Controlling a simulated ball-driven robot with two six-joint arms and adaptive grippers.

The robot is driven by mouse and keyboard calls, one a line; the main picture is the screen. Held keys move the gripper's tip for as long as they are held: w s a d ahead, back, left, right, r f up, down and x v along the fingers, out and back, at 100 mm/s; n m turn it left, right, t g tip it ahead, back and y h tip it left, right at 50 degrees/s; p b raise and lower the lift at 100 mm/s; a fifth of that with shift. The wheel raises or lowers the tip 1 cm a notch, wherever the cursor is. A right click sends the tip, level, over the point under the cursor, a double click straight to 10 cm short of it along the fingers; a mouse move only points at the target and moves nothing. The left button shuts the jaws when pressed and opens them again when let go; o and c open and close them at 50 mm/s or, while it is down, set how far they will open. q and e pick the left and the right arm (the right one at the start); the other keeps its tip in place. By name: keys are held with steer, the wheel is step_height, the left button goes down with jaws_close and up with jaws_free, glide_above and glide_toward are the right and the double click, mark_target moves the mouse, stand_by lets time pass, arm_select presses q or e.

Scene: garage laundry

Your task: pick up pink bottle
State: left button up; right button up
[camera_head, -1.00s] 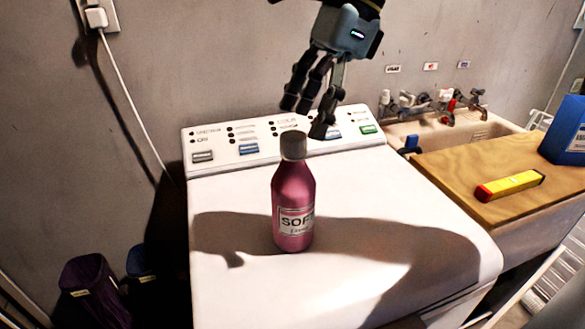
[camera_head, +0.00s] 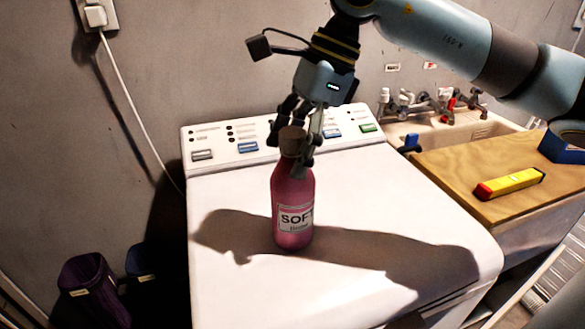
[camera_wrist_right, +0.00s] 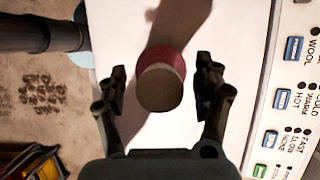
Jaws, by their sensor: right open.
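The pink bottle (camera_head: 293,212) stands upright on the white washing machine lid, with a brownish cap and a label reading "SOFT". My right gripper (camera_head: 292,158) is open around the top of the bottle in the head view, its fingers partly covering the cap and neck. In the right wrist view, the bottle's cap (camera_wrist_right: 160,88) lies between the two spread fingers of the right gripper (camera_wrist_right: 162,92), with a visible gap on each side. My left gripper is not in view.
The washing machine (camera_head: 350,275) has bare lid space around the bottle and a control panel behind it. A wooden board (camera_head: 450,175) on the right carries a yellow and red box (camera_head: 510,184). A sink with taps (camera_head: 440,105) is behind it.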

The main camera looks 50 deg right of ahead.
jaws_close()
stand_by(0.5)
steer(key=shift+r, duration=0.1)
